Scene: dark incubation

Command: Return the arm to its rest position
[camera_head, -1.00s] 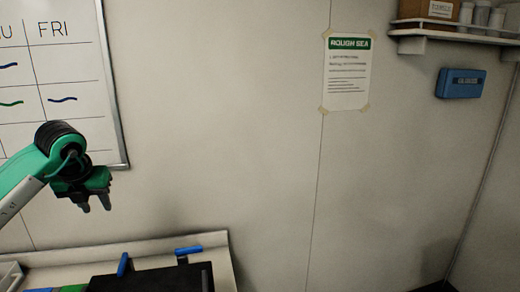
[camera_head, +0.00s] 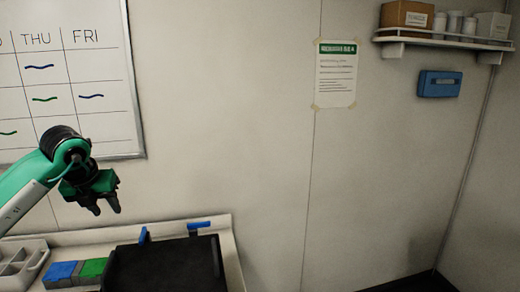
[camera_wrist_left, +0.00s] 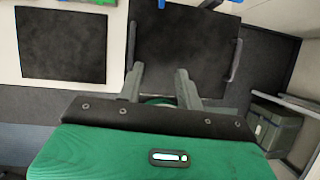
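My left arm enters from the left in the head view, with green and black links. Its left gripper (camera_head: 106,210) hangs over the back of the bench, pointing down, fingers apart. In the left wrist view the gripper's two grey fingers (camera_wrist_left: 159,78) stand apart with nothing held between them. A black box-like unit (camera_wrist_left: 190,40) lies beyond the fingertips, apart from them as far as I can tell. My right gripper is in neither view.
The bench holds the black unit (camera_head: 170,268), blue and green blocks (camera_head: 62,272) and a pale divided tray (camera_head: 22,265). A whiteboard calendar (camera_head: 75,105), a notice (camera_head: 336,80), a blue wall box (camera_head: 440,84) and a shelf (camera_head: 445,40) line the wall. The wall's middle is bare.

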